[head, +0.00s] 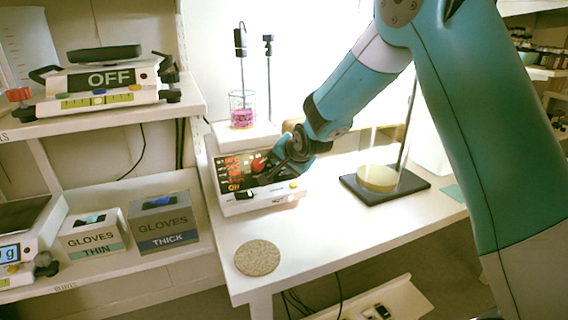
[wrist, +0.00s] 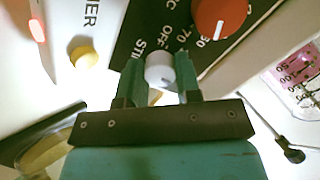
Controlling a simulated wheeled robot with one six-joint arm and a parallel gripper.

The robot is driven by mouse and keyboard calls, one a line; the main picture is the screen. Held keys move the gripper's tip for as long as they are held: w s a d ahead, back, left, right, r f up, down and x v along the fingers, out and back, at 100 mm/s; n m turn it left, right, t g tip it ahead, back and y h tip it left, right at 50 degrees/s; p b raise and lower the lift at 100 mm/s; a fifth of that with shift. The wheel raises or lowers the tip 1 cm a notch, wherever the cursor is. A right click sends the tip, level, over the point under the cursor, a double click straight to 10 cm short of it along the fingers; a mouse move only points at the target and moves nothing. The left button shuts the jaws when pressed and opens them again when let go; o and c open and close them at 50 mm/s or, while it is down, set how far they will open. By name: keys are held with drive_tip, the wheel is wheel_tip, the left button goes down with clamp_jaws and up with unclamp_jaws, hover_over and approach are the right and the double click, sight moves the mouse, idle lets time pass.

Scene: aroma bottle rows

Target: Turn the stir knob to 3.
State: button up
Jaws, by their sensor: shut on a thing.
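The hotplate stirrer (head: 262,204) stands on the white bench with a lit panel of red and orange characters. My gripper (head: 277,168) reaches its front panel from the upper right. In the wrist view, my gripper (wrist: 160,76) is shut on the pale grey stir knob (wrist: 160,66), one green finger on each side. Partly covered lettering starting "STI" and the word "OFF" show by the knob. The knob's pointer and its number 3 mark cannot be made out. A larger red knob (wrist: 220,16) with numbers around it sits close by on the black panel.
A beaker of pink liquid (head: 242,117) stands on the stirrer's top, with a probe above it. A yellow button (wrist: 84,56) is beside the panel. A stand with a dark base (head: 420,184) is right of the stirrer; a round cork mat (head: 257,258) lies in front.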

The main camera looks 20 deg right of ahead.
drive_tip(key=shift+m, duration=0.3)
drive_tip(key=o, duration=0.9)
drive_tip(key=p+v, duration=0.1)
drive_tip(key=v, duration=1.6)
drive_tip(key=shift+s+r+p, duration=0.1)
drive_tip(key=shift+s+p, duration=0.15)
drive_tip(key=shift+p, duration=0.1)
drive_tip(key=shift+a, duration=0.15)
